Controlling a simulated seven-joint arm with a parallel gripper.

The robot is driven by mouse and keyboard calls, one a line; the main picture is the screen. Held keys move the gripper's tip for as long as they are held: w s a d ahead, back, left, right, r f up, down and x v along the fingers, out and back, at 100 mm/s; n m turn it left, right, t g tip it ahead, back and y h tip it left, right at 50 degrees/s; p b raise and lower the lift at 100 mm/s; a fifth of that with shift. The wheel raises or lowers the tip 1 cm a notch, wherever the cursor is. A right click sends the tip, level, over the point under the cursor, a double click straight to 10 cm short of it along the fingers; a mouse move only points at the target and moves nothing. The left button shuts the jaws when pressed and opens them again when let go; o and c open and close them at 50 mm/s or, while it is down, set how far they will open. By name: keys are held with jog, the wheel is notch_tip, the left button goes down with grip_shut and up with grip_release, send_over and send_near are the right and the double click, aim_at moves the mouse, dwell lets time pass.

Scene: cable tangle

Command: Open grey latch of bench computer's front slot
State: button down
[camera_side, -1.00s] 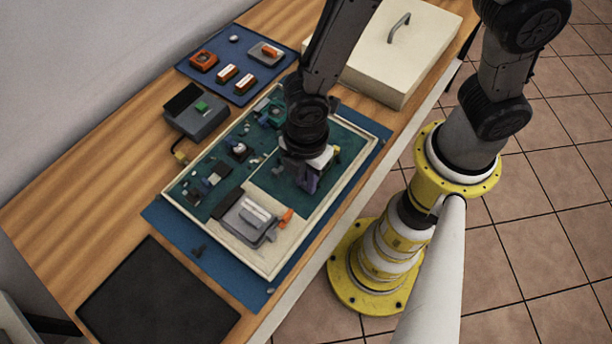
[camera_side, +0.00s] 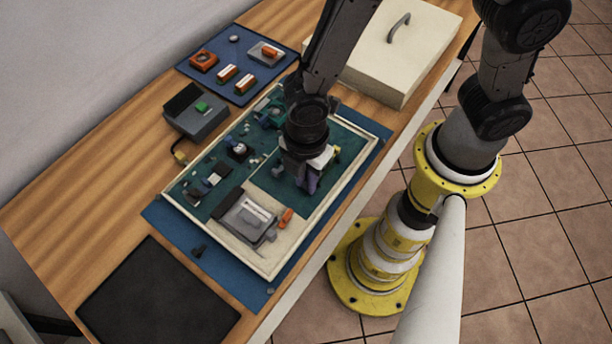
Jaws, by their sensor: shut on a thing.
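The bench computer is a shallow cream tray (camera_side: 178,201) holding a green circuit board (camera_side: 347,151). My gripper (camera_side: 308,182) points down over the right-hand part of the board, low and close to it. It is shut on a small part that the fingers and wrist mostly hide. I cannot make out whether that part is the grey latch. A grey unit (camera_side: 240,222) with an orange tab (camera_side: 286,217) sits in the tray's near end, apart from my gripper.
The tray lies on a blue mat (camera_side: 165,222). A black pad (camera_side: 155,295) lies at the near left. A grey box with a green button (camera_side: 202,107) stands behind the tray. A blue parts mat (camera_side: 225,50) and a cream lidded box (camera_side: 385,60) are at the back.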

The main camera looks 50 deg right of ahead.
aim_at(301, 194)
jog(key=shift+a, duration=0.85)
jog(key=c, duration=0.8)
grip_release()
jog(key=shift+r, duration=0.15)
notch_tip(301, 194, up, 14)
jog(key=shift+f, duration=0.2)
